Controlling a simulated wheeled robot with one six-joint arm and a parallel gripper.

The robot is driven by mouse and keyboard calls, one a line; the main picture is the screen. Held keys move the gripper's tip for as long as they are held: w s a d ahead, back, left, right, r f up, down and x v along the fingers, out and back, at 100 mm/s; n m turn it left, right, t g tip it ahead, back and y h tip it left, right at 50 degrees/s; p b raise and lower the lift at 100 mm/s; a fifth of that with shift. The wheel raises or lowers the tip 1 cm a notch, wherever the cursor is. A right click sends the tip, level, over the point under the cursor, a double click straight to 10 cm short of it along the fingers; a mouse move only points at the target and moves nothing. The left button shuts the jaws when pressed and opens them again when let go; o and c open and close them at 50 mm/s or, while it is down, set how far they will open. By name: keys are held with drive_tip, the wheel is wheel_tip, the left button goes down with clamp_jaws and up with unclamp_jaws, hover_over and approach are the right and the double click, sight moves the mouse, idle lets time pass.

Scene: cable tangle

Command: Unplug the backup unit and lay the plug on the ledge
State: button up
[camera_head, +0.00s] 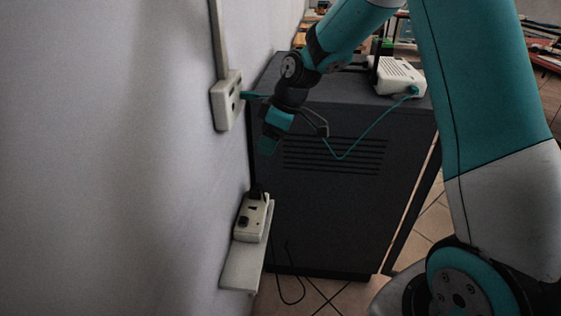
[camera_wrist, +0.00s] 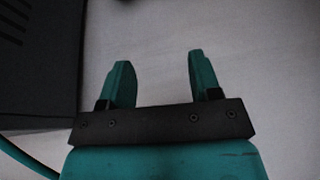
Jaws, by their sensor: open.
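My gripper (camera_head: 267,146) hangs in front of the dark cabinet, near the wall, below the upper wall outlet and above the lower one. In the wrist view my gripper (camera_wrist: 158,62) is open, with only pale wall between its fingers. A black plug (camera_head: 257,191) sits at the far end of the lower outlet block (camera_head: 252,220). A pale ledge (camera_head: 242,266) juts from the wall just below that block. A teal plug (camera_head: 250,95) is at the upper outlet (camera_head: 228,101). No label shows which unit is the backup.
The dark cabinet (camera_head: 330,205) stands close to the wall. A white box (camera_head: 400,77) on it has a teal cable (camera_head: 372,128) that sags across the cabinet front and passes behind my arm. A thin black cable (camera_head: 291,290) loops near the floor.

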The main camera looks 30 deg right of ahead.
drive_tip(key=w+d+f+b, duration=0.1)
drive_tip(key=w+d+f, duration=0.35)
drive_tip(key=f, duration=0.25)
approach(259, 190)
drive_tip(key=shift+n+t, duration=0.3)
drive_tip(key=x, duration=1)
drive_tip(key=shift+s, duration=0.3)
clamp_jaws()
